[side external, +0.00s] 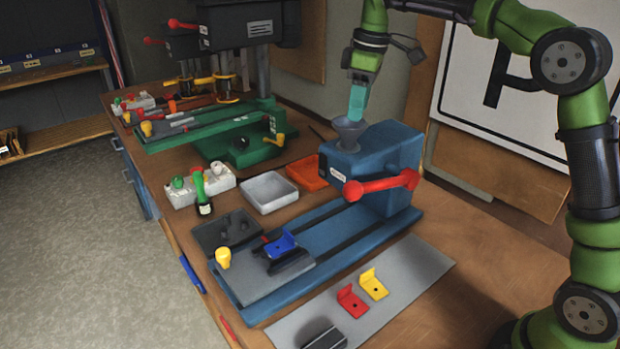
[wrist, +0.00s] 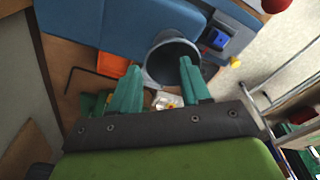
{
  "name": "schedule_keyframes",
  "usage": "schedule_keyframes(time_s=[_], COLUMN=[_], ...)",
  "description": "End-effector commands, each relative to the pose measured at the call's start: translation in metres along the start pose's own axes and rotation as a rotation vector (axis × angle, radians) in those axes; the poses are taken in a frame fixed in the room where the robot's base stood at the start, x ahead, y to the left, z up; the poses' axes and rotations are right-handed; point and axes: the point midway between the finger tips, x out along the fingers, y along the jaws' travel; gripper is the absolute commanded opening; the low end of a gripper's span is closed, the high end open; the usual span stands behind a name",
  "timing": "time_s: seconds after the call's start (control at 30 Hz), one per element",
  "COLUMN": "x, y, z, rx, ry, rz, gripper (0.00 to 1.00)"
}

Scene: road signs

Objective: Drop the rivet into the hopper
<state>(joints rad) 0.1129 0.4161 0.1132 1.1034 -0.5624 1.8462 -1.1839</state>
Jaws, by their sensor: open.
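The hopper (side external: 349,132) is a grey funnel on top of the blue press (side external: 372,162). In the wrist view the hopper (wrist: 172,62) shows as a dark round mouth between and beyond the fingers. My gripper (side external: 356,116) has teal fingers pointing down just above the hopper's rim. In the wrist view my gripper (wrist: 158,72) is open, its two fingers apart with nothing between them. I see no rivet in either view; the inside of the hopper is too dark to tell what lies in it.
A grey tray (side external: 269,192) and an orange tray (side external: 308,172) stand left of the press. A red lever (side external: 380,186) sticks out from its front. Blue (side external: 281,244), red (side external: 352,301) and yellow (side external: 374,284) brackets lie in front. A green machine (side external: 235,140) stands behind.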

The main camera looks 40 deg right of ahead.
Motion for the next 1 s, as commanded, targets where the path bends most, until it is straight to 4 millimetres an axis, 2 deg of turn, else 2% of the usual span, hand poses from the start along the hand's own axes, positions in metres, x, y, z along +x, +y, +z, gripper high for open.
schedule_keyframes(time_s=[0.33,0.5,0.87,1.0], x=[-0.051,-0.066,-0.073,-0.073], y=[0.0,0.001,0.0,0.004], z=[-0.001,0.0,0.0,-0.001], rx=[0.002,0.0,0.001,0.049], ry=[0.004,0.0,0.0,0.007], rz=[0.001,0.001,0.0,0.02], gripper=[0.47,0.47,0.47,0.47])
